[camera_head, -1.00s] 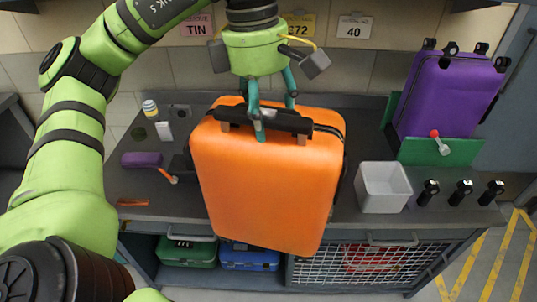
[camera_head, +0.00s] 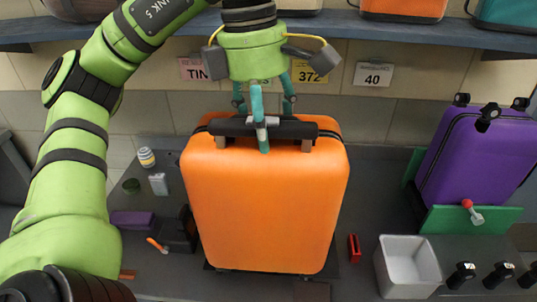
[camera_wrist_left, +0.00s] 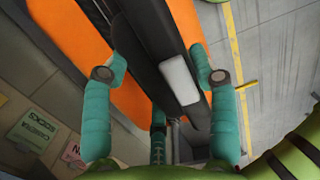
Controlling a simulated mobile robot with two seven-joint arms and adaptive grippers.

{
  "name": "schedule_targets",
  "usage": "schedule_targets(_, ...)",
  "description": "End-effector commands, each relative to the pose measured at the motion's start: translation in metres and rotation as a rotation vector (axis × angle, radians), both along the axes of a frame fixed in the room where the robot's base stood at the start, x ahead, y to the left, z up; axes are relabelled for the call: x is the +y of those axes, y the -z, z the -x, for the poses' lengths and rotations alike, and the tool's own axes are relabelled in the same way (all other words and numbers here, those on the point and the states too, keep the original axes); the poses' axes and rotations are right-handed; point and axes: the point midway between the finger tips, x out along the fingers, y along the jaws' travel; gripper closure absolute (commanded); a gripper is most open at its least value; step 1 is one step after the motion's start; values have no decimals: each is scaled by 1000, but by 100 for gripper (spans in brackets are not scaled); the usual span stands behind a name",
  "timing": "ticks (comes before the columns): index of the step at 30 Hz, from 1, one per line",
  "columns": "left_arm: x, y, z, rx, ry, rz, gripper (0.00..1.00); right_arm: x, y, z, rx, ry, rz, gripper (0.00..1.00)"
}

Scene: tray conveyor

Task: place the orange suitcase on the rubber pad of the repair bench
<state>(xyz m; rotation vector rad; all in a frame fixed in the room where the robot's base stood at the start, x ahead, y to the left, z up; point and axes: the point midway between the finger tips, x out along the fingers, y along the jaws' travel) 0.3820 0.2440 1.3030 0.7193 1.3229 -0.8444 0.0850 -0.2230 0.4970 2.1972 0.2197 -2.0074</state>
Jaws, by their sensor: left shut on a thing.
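The orange suitcase (camera_head: 265,205) stands nearly upright over the middle of the repair bench (camera_head: 165,262). It also shows in the left wrist view (camera_wrist_left: 185,20). My left gripper (camera_head: 262,128) is shut on the black handle at its top; in the left wrist view its teal fingers (camera_wrist_left: 162,82) lie either side of the handle. A dark edge, seemingly the rubber pad (camera_head: 338,262), shows around the suitcase's base. The suitcase hides most of it, and I cannot tell whether the base touches it. My right gripper is not in view.
A purple suitcase (camera_head: 477,165) stands in a green holder (camera_head: 470,219) at right. A white bin (camera_head: 408,265), a red item (camera_head: 354,248) and black knobs (camera_head: 461,275) are right of the orange suitcase. A purple block (camera_head: 132,220) and small containers (camera_head: 147,157) lie left. A shelf (camera_head: 400,31) runs above.

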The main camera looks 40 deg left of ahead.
Motion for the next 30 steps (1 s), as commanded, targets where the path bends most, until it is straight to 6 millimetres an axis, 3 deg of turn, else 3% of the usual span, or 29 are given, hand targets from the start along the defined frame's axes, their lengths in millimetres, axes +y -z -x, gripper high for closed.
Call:
schedule_targets(6,15,19,-31,-1,-4,5,100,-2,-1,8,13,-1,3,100)
schedule_targets(18,44,57,-90,-5,0,5,100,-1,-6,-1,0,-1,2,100)
schedule_targets(26,50,67,-100,-7,0,0,100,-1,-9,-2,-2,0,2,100)
schedule_targets(30,50,84,-99,-5,-1,0,100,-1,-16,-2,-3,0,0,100)
